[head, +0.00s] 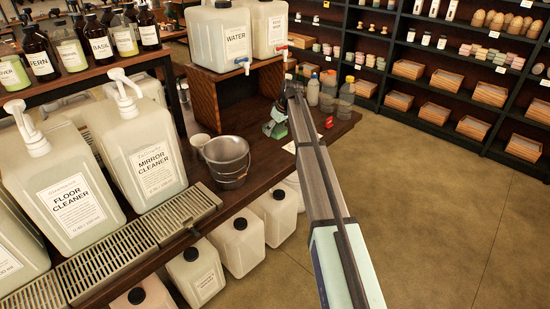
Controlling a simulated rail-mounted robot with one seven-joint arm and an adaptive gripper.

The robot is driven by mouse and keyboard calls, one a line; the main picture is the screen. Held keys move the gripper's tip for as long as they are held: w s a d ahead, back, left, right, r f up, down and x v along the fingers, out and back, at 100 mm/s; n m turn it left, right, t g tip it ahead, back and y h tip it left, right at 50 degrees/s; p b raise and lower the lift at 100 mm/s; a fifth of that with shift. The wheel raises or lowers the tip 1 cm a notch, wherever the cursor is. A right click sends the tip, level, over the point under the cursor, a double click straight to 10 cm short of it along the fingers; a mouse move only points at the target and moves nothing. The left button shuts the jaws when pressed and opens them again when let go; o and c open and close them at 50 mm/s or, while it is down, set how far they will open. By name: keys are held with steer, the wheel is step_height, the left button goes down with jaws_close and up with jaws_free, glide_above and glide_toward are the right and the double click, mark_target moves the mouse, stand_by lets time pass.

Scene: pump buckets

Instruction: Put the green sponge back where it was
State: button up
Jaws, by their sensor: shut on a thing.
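My gripper (276,121) is at the far end of my arm, over the dark wooden counter (262,163) and right of the metal bucket. It is shut on the green sponge (275,130), which shows as a small green patch at the fingertips. My arm and the gripper body hide part of this spot. I cannot tell whether the sponge touches the counter.
A metal bucket (228,161) and a white cup (200,143) stand left of the gripper. Several bottles (328,90) stand behind it. Water containers (219,38) sit on a wooden crate (213,104). Cleaner jugs (138,150) with pumps and metal drip grates (181,211) are at left.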

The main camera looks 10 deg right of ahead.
mark_target(273, 160)
step_height(273, 160, down, 15)
steer(key=p, duration=0.3)
steer(key=shift+f, duration=0.2)
steer(key=shift+f, duration=0.2)
steer(key=o, duration=1)
